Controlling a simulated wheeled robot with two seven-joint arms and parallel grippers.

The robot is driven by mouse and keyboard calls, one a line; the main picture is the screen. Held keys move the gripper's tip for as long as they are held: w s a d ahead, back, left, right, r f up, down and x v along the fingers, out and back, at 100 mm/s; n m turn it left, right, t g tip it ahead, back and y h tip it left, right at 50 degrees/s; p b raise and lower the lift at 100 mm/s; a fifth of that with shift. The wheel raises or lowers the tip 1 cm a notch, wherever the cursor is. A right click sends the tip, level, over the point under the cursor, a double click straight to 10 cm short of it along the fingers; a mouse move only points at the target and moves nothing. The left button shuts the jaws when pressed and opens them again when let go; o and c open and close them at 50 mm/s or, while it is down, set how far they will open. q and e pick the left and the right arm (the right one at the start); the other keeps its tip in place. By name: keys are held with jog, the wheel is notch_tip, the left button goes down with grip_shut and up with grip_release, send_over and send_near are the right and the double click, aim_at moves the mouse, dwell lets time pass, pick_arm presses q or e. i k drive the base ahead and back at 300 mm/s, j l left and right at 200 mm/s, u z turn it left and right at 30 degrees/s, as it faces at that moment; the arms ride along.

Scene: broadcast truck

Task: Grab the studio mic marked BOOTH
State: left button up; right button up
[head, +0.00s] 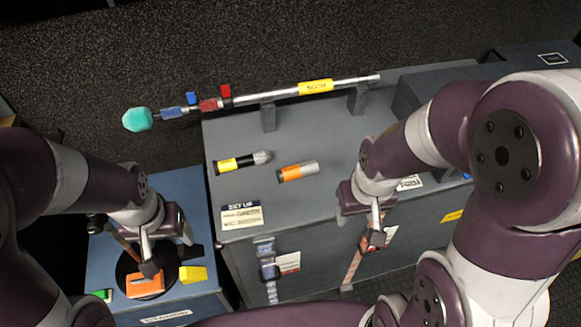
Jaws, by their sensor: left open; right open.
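I cannot read BOOTH on anything. A black handheld microphone with a yellow band and grey head (242,162) lies on the grey cabinet top (335,135). An orange-banded cylinder with a pale end (298,171) lies to its right. On the blue surface at lower left, an orange-labelled piece (145,286) and a yellow piece (193,274) sit at a round black base, partly hidden by my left gripper (148,266). That gripper is open above the base. My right gripper (374,238) is open by the cabinet's front edge, apart from both cylinders.
A long pole with a yellow label (316,87) rests on two supports along the cabinet's back, its teal tip (137,119) overhanging left. A SET UP card (241,215) lies at the front left. Patterned straps (268,270) hang down the cabinet front. The middle cabinet top is clear.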

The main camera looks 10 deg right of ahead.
aim_at(285, 174)
jog(key=i+l+z, duration=0.1)
jog(key=l, duration=0.35)
jog(key=i+l+z, duration=0.1)
jog(key=l, duration=0.3)
jog(key=i+l+z, duration=0.1)
jog(key=l, duration=0.3)
jog(key=i+l, duration=0.25)
jog(key=l, duration=0.15)
jog(key=z, duration=0.05)
